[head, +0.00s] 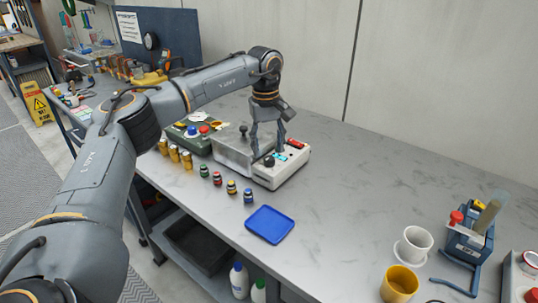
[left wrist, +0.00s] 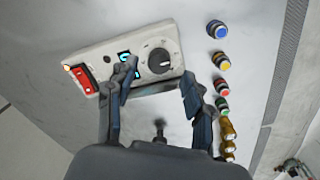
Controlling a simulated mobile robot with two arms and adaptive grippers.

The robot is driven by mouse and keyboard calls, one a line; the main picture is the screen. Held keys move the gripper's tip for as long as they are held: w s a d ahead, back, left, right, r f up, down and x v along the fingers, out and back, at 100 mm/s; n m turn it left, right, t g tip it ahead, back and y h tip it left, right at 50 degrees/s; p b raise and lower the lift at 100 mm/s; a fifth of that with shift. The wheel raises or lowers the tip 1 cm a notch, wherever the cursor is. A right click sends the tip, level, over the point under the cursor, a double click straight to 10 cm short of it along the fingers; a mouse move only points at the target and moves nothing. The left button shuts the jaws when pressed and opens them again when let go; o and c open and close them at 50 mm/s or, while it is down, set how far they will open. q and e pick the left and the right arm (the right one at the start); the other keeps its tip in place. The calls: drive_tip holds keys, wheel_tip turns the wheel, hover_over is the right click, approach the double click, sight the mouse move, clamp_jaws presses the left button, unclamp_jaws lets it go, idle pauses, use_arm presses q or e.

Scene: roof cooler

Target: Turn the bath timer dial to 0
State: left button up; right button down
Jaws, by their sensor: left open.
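The bath timer dial (head: 268,160) is a black knob on the front panel of a white and grey bath unit (head: 287,172). In the left wrist view the dial (left wrist: 158,61) has a pale face with dark marks around the knob, too small to read. My left gripper (head: 267,145) points down over the panel. In the left wrist view its open fingers (left wrist: 158,84) stand apart on either side of the dial's near edge, with nothing between them. I cannot tell whether a finger touches the panel. My right gripper is not in view.
A red switch (left wrist: 83,79) and a lit cyan display (left wrist: 125,57) sit beside the dial. Several small capped vials stand in front of the unit, near a blue tray (head: 269,224). A green box (head: 190,139) stands behind left. The bench to the right is clear up to the cups.

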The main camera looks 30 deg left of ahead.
sight(269, 158)
use_arm(q)
drive_tip(key=shift+f, duration=1.7)
clamp_jaws()
